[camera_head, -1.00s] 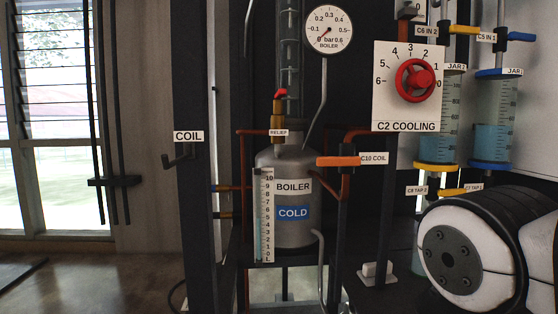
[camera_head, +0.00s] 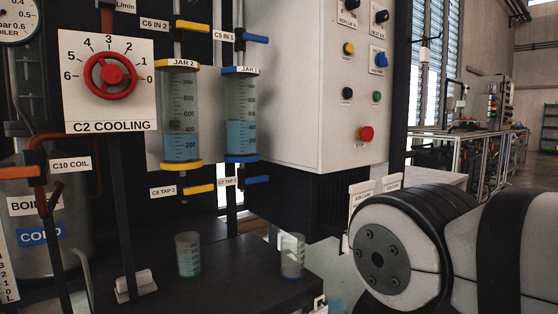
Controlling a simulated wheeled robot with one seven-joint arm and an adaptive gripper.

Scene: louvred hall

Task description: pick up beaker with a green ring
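Two small clear beakers stand upright on the dark bench top (camera_head: 235,290) in the head view. The left beaker (camera_head: 188,256) stands below the yellow-banded jar and has a faint greenish tint. The right beaker (camera_head: 292,257) stands below and right of the blue-banded jar, with a bright patch on it. My white and black arm fills the lower right. My gripper is out of view, so its distance to the beakers does not show.
Jar 2 (camera_head: 180,115) and Jar 1 (camera_head: 242,115) hang above the bench with yellow and blue taps. A red-wheel cooling dial (camera_head: 110,75) and the boiler (camera_head: 45,225) are at left. A white control box (camera_head: 310,90) overhangs the bench's back right.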

